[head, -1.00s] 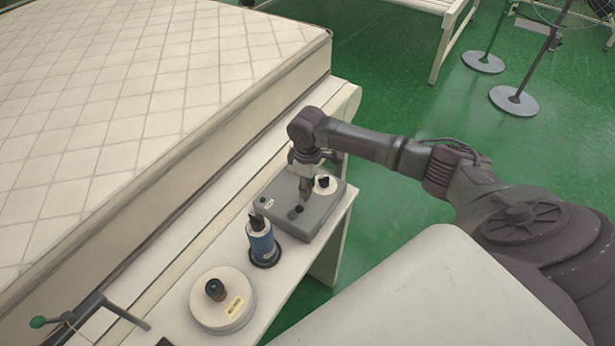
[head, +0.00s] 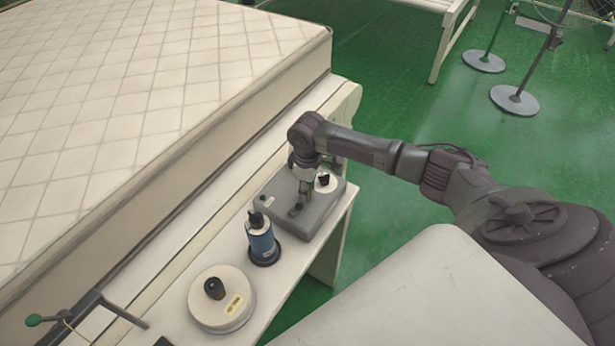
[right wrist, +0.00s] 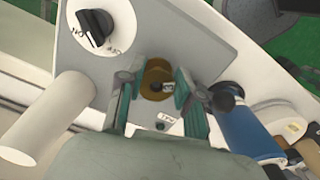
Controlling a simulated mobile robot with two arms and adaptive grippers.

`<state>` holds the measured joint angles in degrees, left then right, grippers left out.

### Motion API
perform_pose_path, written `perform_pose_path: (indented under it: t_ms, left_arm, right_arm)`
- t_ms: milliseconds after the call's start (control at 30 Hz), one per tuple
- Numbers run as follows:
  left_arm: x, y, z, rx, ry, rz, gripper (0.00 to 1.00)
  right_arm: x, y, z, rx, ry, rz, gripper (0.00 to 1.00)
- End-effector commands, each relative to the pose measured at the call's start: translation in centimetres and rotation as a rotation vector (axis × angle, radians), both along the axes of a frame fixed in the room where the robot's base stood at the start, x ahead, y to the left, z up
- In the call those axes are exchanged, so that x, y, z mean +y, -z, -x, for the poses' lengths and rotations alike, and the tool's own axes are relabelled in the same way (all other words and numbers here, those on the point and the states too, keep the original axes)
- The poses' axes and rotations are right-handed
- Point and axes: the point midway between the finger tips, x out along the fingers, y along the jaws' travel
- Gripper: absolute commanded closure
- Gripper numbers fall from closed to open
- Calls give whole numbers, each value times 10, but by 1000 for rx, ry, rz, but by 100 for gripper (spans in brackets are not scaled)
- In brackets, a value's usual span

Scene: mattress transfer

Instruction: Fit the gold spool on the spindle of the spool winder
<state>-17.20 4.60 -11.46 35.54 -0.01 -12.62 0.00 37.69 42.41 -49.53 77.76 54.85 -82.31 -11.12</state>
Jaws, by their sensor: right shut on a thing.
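The spool winder is a grey box (head: 320,218) on the narrow white bench, with a white dial and black knob on top. My right gripper (head: 303,203) is over the winder's top, pointing down. In the right wrist view the gold spool (right wrist: 153,73) sits between the two teal-padded fingers of my right gripper (right wrist: 158,92), which is shut on it. A dark spot shows at the spool's middle; I cannot tell whether the spindle is inside it. The spool is too small and covered to make out in the head view. My left gripper is not in view.
A blue cylinder with a black top (head: 262,244) stands beside the winder, and a round white base with a black knob (head: 222,302) is nearer. A green-tipped lever (head: 50,318) is at lower left. The quilted mattress (head: 150,110) lies behind the bench.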

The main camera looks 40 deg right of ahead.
Motion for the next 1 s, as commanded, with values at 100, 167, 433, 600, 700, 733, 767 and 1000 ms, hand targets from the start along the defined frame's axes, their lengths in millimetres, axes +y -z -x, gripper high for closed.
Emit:
perform_pose_path:
  t_ms: [100, 167, 433, 600, 700, 733, 767, 1000]
  left_arm:
    - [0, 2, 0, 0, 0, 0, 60]
    - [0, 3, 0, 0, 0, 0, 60]
    - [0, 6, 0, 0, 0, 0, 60]
    - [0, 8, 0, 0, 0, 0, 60]
    - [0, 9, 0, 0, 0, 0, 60]
    - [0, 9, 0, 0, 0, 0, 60]
    - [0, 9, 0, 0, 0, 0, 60]
    - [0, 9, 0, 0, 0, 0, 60]
  right_arm:
    - [0, 4, 0, 0, 0, 0, 92]
    - [0, 5, 0, 0, 0, 0, 92]
    - [0, 12, 0, 0, 0, 0, 92]
    - [0, 16, 0, 1, 0, 1, 92]
    - [0, 19, 0, 1, 1, 1, 92]
    - [0, 19, 0, 1, 1, 1, 92]
    - [0, 20, 0, 1, 1, 1, 92]
    - [0, 19, 0, -1, 0, 1, 36]
